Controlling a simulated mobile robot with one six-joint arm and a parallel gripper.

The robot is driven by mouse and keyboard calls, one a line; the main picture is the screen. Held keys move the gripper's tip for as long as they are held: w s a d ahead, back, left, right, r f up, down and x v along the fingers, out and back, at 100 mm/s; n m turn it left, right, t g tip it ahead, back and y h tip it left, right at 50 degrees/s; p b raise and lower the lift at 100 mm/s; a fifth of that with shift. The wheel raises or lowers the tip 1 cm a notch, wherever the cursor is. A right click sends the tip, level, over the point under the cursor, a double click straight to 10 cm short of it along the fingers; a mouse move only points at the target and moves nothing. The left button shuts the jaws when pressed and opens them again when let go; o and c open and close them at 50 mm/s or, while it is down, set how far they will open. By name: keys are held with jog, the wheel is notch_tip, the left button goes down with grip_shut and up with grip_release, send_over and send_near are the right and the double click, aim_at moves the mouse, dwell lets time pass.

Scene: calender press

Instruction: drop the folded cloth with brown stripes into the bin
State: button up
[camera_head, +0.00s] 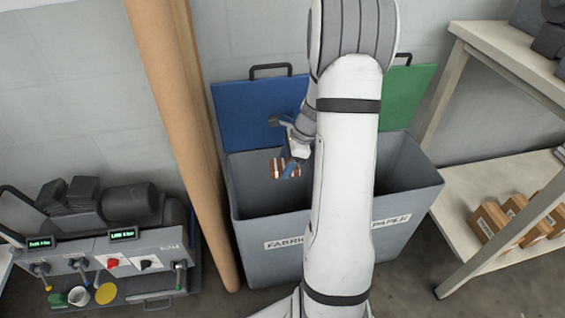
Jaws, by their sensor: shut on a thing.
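The folded cloth with brown stripes (279,168) shows white and brown bands. My gripper (291,169) is shut on it. My gripper and the cloth are over the open left compartment of the grey bin (275,230), labelled "FABRIC". The cloth appears near the level of the opening; its exact height is hard to tell. The right compartment is labelled "PAPER". A blue lid (245,110) stands open behind the left compartment and a green lid (408,92) behind the right one. My arm hides the middle of the bin.
A tall brown post (172,110) stands close to the bin's left side. A machine with a control panel (125,258) is at the lower left. A shelf rack (510,62) with several cardboard boxes (488,222) is on the right.

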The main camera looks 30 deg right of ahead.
notch_tip(320, 180, down, 2)
jog(key=shift+f+b, duration=0.2)
jog(key=shift+b, duration=0.55)
jog(key=shift+r, duration=0.1)
jog(key=o, duration=1)
jog(key=shift+o, duration=0.2)
jog(key=shift+p+v, duration=1.7)
jog(key=shift+v, duration=2.2)
